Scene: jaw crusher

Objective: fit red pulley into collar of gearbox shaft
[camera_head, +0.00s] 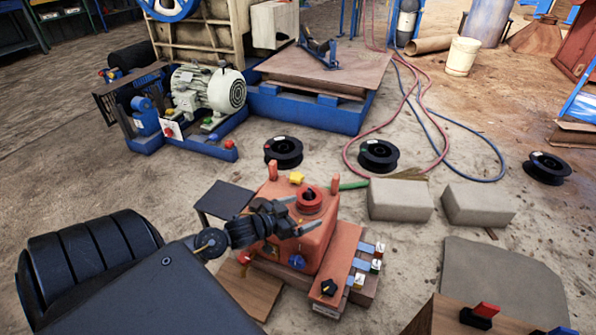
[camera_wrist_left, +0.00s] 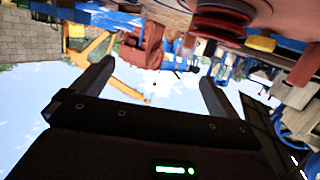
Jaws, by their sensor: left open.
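The orange-red gearbox (camera_head: 322,243) stands in the middle of the head view. The red pulley (camera_head: 310,199) sits upright on its top, at the shaft position. The collar is hidden under the pulley, so I cannot tell how deep it sits. My left gripper (camera_head: 303,212) is open and empty over the gearbox top, with its fingertips close to the pulley. In the left wrist view, which is upside down, the pulley (camera_wrist_left: 222,24) shows at the top, outside the space between the spread fingers (camera_wrist_left: 155,88). My right gripper is not in view.
A switch panel (camera_head: 345,262) is on the gearbox's right side, and a dark small table (camera_head: 222,198) stands left. Concrete blocks (camera_head: 400,200) and black spools (camera_head: 378,156) lie behind. A wooden box with a red switch (camera_head: 487,310) is at lower right. Sandy floor is clear between them.

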